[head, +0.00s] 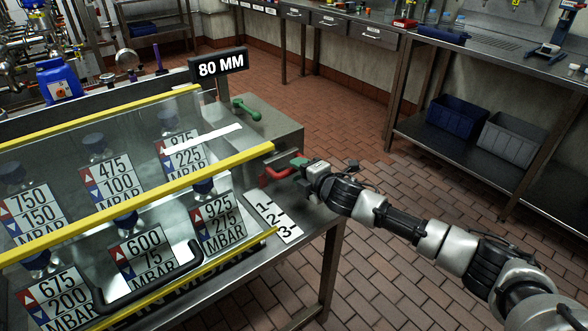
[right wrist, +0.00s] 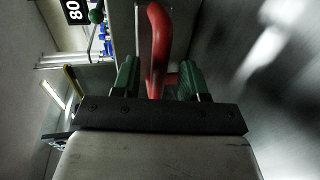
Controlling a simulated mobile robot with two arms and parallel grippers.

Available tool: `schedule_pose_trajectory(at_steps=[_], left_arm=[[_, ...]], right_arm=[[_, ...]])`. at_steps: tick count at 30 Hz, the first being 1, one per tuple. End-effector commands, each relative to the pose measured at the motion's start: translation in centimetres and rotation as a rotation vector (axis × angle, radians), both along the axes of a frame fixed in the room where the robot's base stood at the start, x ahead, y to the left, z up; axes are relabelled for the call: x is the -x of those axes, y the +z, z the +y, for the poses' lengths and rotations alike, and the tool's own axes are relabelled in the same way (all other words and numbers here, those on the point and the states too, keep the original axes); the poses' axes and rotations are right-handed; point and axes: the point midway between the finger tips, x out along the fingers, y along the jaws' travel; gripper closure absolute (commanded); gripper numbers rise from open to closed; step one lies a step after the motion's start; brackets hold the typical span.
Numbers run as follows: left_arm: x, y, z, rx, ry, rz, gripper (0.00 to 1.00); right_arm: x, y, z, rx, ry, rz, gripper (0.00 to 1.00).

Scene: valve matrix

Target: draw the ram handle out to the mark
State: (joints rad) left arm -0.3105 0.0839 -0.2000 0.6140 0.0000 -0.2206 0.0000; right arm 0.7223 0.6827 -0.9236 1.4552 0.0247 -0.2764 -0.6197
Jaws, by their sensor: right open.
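A red bent handle (head: 277,175), which I take to be the ram handle, sticks out at the right end of the glass-fronted case. My right gripper (head: 298,164) is at this handle in the head view. In the right wrist view, the red handle (right wrist: 157,50) stands between the two green fingers (right wrist: 158,80). The fingers are open, with a gap on each side of the handle. A black sign (head: 218,67) reads 80 MM above the case. I cannot make out a mark for the handle. My left gripper is not in view.
A green handle (head: 246,109) lies behind the red one. The case has yellow rails (head: 150,200) and several valve plates with numbers. A white label (head: 273,219) reads 1, 2, 3. A steel bench (head: 430,140) with blue and grey bins stands at the right. Brick floor lies clear between.

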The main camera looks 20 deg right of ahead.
Motion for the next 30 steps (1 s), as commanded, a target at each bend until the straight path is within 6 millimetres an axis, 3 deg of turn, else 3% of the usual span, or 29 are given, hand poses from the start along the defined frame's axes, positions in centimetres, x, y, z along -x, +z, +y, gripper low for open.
schedule_pose_trajectory(at_steps=[6, 16, 25, 30], left_arm=[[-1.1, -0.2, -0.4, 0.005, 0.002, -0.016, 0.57], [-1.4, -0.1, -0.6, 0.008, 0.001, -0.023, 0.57], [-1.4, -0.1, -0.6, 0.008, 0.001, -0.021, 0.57], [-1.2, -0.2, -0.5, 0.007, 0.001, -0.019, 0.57]], right_arm=[[-2.0, -0.5, 0.7, 0.0, 0.0, 0.0, 0.57], [-2.3, -0.5, 0.8, 0.0, 0.0, 0.0, 0.57], [-2.3, -0.6, 0.8, -0.001, 0.0, 0.0, 1.0], [-2.3, -0.6, 0.8, 0.0, -0.001, 0.001, 1.0]])
